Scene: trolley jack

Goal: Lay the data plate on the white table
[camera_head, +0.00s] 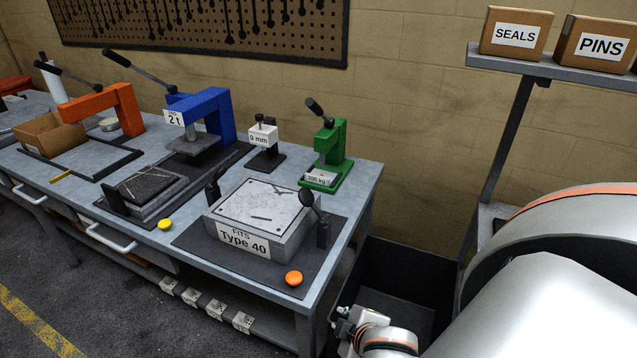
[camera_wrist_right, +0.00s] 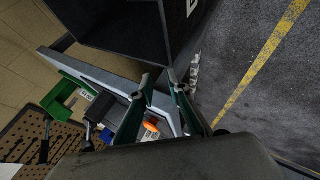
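I cannot make out a piece that is surely the data plate, and no white table shows. A grey block labelled "FITS Type 40" (camera_head: 253,225) stands on a dark mat at the front right of the grey workbench (camera_head: 365,178), with a flat pale top sheet (camera_head: 265,203) carrying small dark pieces. My right gripper (camera_wrist_right: 160,80) is open and empty in the right wrist view, its two fingers apart. In the head view its wrist is low, beside the bench's right end. My left gripper is not in view.
Orange (camera_head: 102,107), blue (camera_head: 205,112) and green (camera_head: 332,150) presses stand along the bench. A black open bin (camera_head: 410,265) is right of the bench; it also shows in the wrist view (camera_wrist_right: 115,30). A shelf with boxes (camera_head: 515,33) is at upper right.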

